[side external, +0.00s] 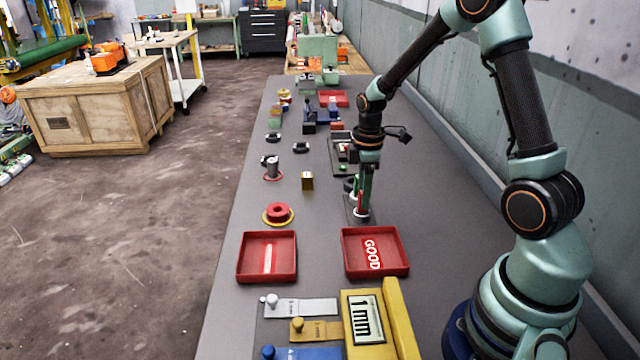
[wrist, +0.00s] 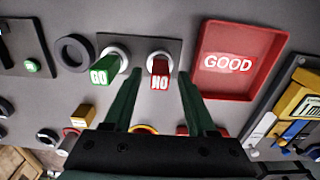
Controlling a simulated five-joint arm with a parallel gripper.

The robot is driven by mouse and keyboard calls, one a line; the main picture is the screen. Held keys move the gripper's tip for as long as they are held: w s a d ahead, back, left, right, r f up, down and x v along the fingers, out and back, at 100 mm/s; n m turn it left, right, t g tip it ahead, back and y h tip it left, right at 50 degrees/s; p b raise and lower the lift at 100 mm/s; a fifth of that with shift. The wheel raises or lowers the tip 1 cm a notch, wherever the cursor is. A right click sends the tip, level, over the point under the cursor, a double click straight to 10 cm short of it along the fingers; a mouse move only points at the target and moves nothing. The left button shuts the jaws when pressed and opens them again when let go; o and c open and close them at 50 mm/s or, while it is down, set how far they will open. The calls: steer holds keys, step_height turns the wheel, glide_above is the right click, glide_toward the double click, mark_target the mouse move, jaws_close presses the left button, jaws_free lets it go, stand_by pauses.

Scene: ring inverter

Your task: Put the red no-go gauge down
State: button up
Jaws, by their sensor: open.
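The red no-go gauge, its end marked NO, stands at a round light seat on a small dark plate in the wrist view (wrist: 160,82). My gripper (wrist: 158,74) is open, with one finger on each side of the red gauge. A visible gap separates the gauge from the right finger; the left finger is also apart from it. The green GO gauge (wrist: 104,76) stands at the other seat of the same plate (wrist: 130,44), left of my left finger. In the side view my gripper (side external: 364,200) reaches down over this plate and mostly hides the red gauge.
The red GOOD tray (side external: 391,268) lies just in front of the plate, with a second red tray (side external: 283,279) to its left.

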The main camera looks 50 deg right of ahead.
step_height(320, 180, up, 10)
steer(key=s+a+r+m+t, duration=0.2)
steer(key=s+a+r+m, duration=0.2)
steer(key=a, duration=0.3)
steer(key=s+a+r+m+t, duration=0.3)
steer(key=s+a+r+m, duration=0.2)
steer(key=a, duration=0.1)
steer(key=shift+s+a+t, duration=0.15)
steer(key=shift+a+t, duration=0.15)
steer(key=shift+a, duration=0.1)
